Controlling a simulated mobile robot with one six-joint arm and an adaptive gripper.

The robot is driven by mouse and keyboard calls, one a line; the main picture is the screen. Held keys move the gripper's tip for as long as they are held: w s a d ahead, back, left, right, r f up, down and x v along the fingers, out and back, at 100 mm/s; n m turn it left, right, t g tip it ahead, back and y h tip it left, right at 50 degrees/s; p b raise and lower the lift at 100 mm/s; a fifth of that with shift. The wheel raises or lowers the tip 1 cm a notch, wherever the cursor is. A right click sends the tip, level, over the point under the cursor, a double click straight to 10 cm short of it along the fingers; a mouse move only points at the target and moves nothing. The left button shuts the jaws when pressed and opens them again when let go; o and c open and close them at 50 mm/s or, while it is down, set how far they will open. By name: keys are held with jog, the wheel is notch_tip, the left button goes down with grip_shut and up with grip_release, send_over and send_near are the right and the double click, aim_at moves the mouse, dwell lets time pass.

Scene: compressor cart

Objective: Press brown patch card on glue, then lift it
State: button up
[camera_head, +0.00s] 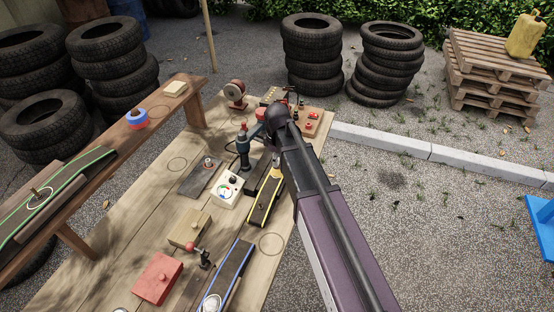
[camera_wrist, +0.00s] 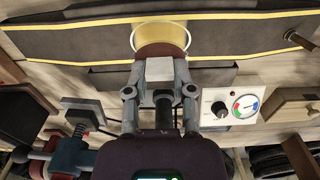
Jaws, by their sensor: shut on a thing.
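The brown patch card (camera_wrist: 162,49) shows in the wrist view as a reddish-brown rounded edge just beyond my fingers. My gripper (camera_wrist: 160,75) is shut on it. I cannot tell whether the card touches the glue.
A white gauge box (camera_head: 228,190) and a dark upright tool (camera_head: 243,146) stand close left of the strip. A blue-edged strip (camera_head: 232,270), tan block (camera_head: 189,229) and red block (camera_head: 158,278) lie nearer. A red-knobbed board (camera_head: 312,115) is behind. Tyre stacks (camera_head: 313,52) stand beyond.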

jog(key=shift+r+p, duration=2.2)
jog(key=shift+r, duration=0.15)
jog(key=shift+f, duration=0.15)
jog(key=shift+f+b, duration=0.4)
jog(key=shift+b, duration=0.15)
jog(key=shift+f, duration=0.2)
jog(key=shift+f+b, duration=2.9)
jog(key=shift+b, duration=0.15)
jog(key=shift+f+b, duration=0.4)
jog(key=shift+b, duration=0.05)
jog(key=o, duration=0.8)
